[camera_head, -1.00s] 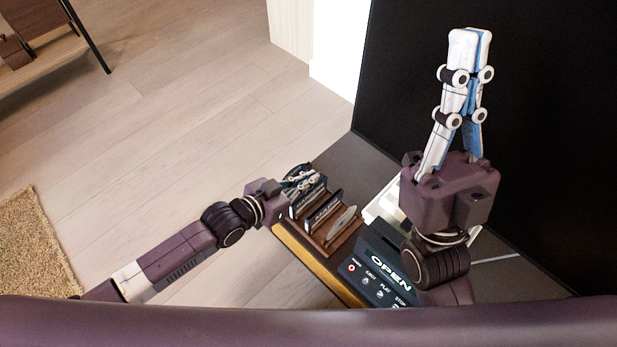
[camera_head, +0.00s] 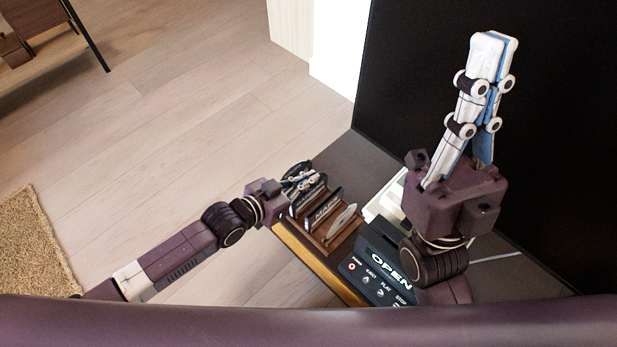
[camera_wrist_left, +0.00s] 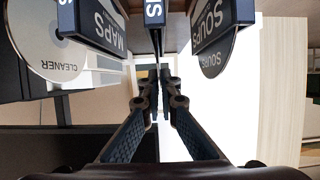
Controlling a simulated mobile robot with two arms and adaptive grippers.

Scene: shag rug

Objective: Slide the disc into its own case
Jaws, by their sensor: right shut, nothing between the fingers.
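My left gripper (camera_head: 300,178) is at the far end of a brown wooden rack holding dark cases. In the left wrist view its fingers (camera_wrist_left: 155,76) are close together, in line with a case seen edge-on (camera_wrist_left: 153,14); I cannot tell whether they grip anything. A SOUPS disc (camera_wrist_left: 212,61) sticks out of the SOUPS case (camera_wrist_left: 222,18) on the right. A MAPS case (camera_wrist_left: 96,24) is on the left, beside a silver CLEANER disc (camera_wrist_left: 42,45). This disc stands in the rack in the head view (camera_head: 342,219). My right gripper (camera_head: 495,40) is shut, empty and raised.
A dark player (camera_head: 376,262) with an OPEN display and buttons is beside the rack's near end. A white object (camera_head: 385,203) lies behind it. A large black screen (camera_head: 540,130) stands behind the right arm. Wooden floor is open at the left.

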